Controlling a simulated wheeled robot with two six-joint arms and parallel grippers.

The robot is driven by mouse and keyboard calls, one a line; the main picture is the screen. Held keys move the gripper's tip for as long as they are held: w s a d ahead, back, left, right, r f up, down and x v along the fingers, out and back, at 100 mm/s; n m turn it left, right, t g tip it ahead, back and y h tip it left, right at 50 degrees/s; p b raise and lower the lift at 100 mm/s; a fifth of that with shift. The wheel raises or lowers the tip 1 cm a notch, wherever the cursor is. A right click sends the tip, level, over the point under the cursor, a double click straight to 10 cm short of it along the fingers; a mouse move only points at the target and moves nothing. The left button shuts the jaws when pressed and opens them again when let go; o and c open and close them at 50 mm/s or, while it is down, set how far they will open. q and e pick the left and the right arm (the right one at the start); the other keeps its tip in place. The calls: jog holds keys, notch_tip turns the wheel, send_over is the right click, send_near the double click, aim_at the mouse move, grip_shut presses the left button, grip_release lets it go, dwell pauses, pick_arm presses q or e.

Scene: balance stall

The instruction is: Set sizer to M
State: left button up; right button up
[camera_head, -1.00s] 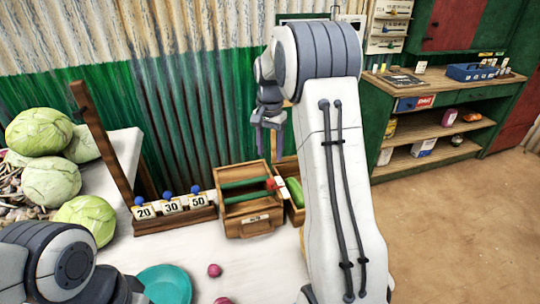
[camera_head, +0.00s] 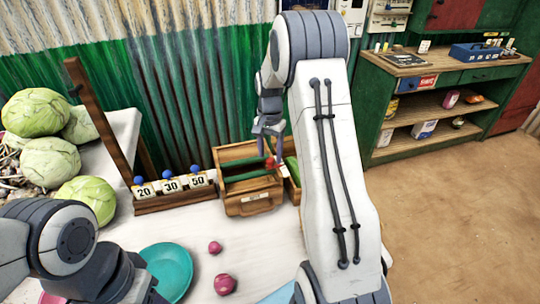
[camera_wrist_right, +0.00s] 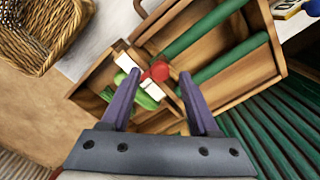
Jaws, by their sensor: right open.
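The sizer (camera_head: 240,203) is a wooden box with green bars, standing at the back of the white table. A red knob (camera_head: 271,163) with pale pieces beside it sits at the box's right end. My right gripper (camera_head: 270,146) is open and points down over that end. In the right wrist view the red knob (camera_wrist_right: 158,71) shows between and just beyond the spread fingertips (camera_wrist_right: 159,78). I cannot tell if they touch it. No M mark is readable. Something green (camera_wrist_right: 146,98) lies in a wooden compartment below the fingers. Of my left arm only links show, at the lower left.
A wooden rack with tags 20, 30 and 50 (camera_head: 172,203) stands left of the sizer. Cabbages (camera_head: 50,160), a teal plate (camera_head: 168,268) and pink round vegetables (camera_head: 224,284) are on the table. A wicker basket (camera_wrist_right: 38,40) shows in the wrist view.

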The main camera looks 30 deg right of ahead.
jog(key=shift+f, duration=0.65)
grip_shut()
jog(key=shift+r, duration=0.1)
dwell(0.9)
